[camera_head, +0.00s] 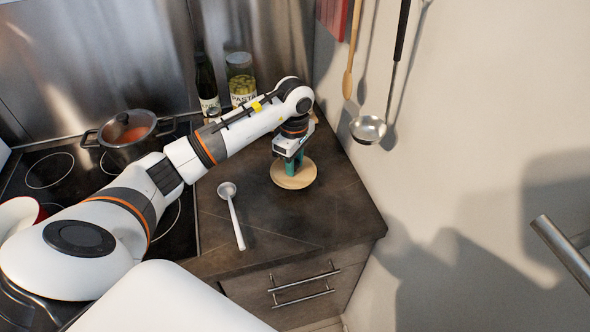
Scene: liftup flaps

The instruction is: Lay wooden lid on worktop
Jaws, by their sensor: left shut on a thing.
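The wooden lid (305,180) is a round, light-coloured disc over the right part of the dark worktop (335,210). My left gripper (293,166) points down at the lid from above and is shut on it. The green fingers meet the lid near its middle, and the grip itself is partly hidden by the gripper. The lid looks level and close to the worktop; I cannot tell whether it touches. My right gripper is not in view.
A white ladle (233,210) lies left of the lid. A pot (128,135) stands on the hob (55,170). A bottle (207,85) and a pasta jar (240,78) stand at the back. A metal ladle (369,129) hangs on the right wall. The worktop's front right is clear.

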